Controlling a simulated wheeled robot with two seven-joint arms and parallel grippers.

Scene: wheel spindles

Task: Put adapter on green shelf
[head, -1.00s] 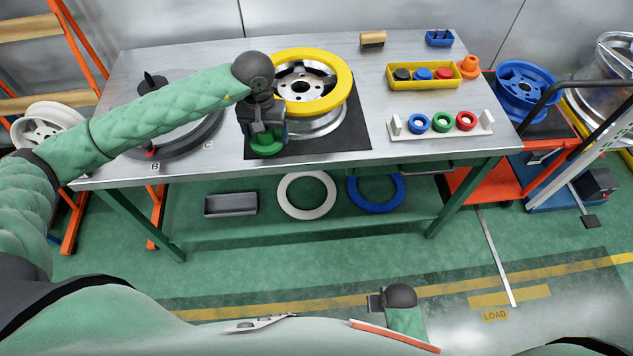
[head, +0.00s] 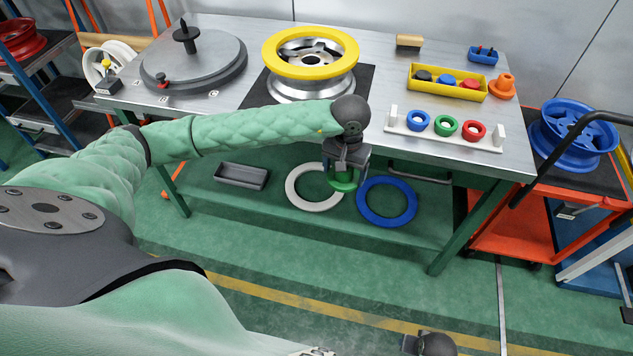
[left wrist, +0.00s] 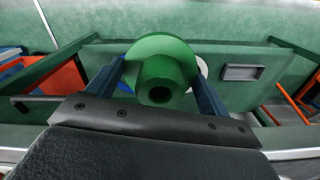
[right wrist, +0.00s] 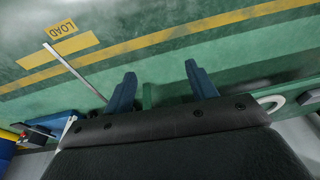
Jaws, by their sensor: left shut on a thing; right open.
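The adapter is a green flanged piece with a central hole (left wrist: 165,68). In the left wrist view it sits between the fingers of my left gripper (left wrist: 163,85), which is shut on it. In the head view the left gripper (head: 345,168) holds the adapter (head: 343,183) in front of the table's front edge, above the level of the lower green shelf (head: 270,205). The adapter's underside is hidden. My right gripper (right wrist: 163,82) is open and empty over the floor. In the head view only a part of it (head: 425,343) shows at the bottom edge.
On the lower shelf are a grey tray (head: 241,176), a white ring (head: 300,198) and a blue ring (head: 386,219). On the tabletop are a wheel with a yellow ring (head: 310,52), a yellow bin (head: 447,85) and a white rack of coloured rings (head: 445,131). The table's front edge is close to my left arm.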

